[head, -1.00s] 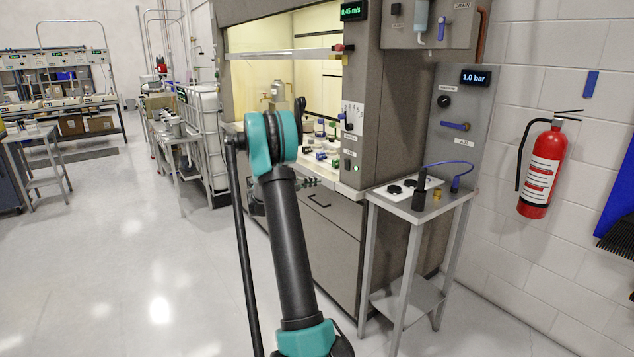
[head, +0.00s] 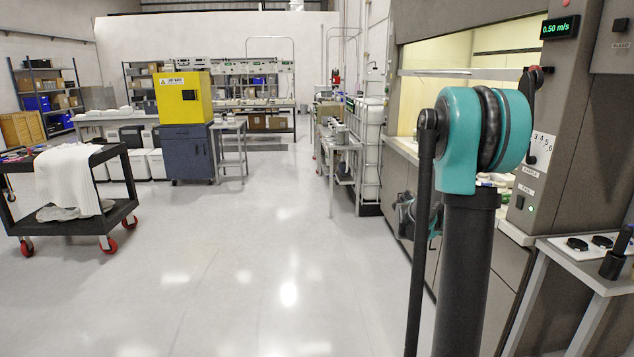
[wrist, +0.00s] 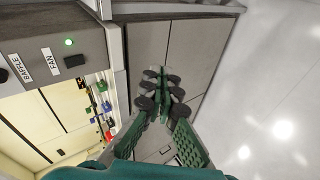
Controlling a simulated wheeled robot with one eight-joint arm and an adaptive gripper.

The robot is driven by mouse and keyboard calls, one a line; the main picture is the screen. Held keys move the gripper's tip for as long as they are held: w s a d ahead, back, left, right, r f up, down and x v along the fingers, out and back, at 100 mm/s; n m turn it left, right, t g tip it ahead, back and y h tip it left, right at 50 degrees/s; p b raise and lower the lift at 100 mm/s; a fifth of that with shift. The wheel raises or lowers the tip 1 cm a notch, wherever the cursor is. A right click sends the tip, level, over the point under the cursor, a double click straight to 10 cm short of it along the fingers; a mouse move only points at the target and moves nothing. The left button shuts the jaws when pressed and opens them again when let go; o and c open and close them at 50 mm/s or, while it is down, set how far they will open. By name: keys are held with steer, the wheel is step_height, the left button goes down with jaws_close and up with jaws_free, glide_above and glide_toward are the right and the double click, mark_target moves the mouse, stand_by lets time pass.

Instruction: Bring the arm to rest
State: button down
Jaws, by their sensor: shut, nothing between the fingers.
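My arm stands in the right half of the head view, with its teal and black elbow joint raised in front of the fume hood (head: 590,120). My gripper (wrist: 158,85) shows in the wrist view with its green, ribbed fingers drawn together at dark, round-jointed tips. It is shut and empty. It hangs in front of the grey cabinet front below the hood's opening, apart from it as far as I can tell.
A small metal side table (head: 588,268) stands close at right. A black cart (head: 122,195) with red wheels and a white cloth (head: 75,180) is at left. A yellow cabinet (head: 183,98) stands farther back. The middle floor is clear. Small bottles (wrist: 104,108) stand inside the hood.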

steer(key=s+a+f+y, duration=0.3)
steer(key=s+a, duration=0.6)
steer(key=s+a+f+t+y, duration=0.1)
steer(key=s+a+f+y, duration=0.3)
steer(key=s+a, duration=0.4)
steer(key=s+a+f+y, duration=0.3)
steer(key=s+a, duration=0.6)
steer(key=s, duration=0.1)
steer(key=shift+s+a+f, duration=0.15)
steer(key=shift+a+f, duration=0.15)
steer(key=shift+f, duration=0.1)
